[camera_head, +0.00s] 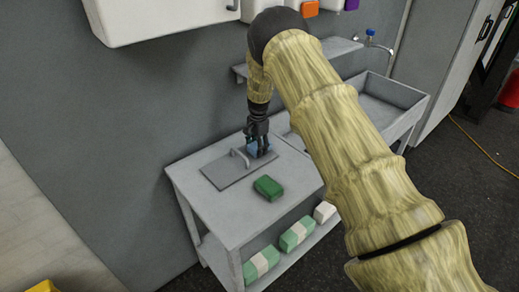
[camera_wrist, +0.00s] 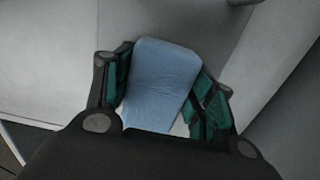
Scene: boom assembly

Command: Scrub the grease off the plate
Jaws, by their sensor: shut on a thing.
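The plate (camera_head: 222,176) is a flat grey sheet with a raised bar handle (camera_head: 240,158), lying on the grey table. It also shows as a darker grey area in the wrist view (camera_wrist: 190,20). My gripper (camera_head: 258,148) points down over the plate's right part, beside the handle. It is shut on a light blue pad (camera_wrist: 160,75), which sits between its green-lined fingers. The pad is low over the plate; I cannot tell whether it touches. No grease can be made out on the plate's visible part.
A dark green block (camera_head: 268,188) lies on the table in front of the plate. Green-and-white packs (camera_head: 297,235) lie on the lower shelf. A sink (camera_head: 385,100) with a tap (camera_head: 370,35) is at the right. A wall shelf (camera_head: 340,47) is behind my arm.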

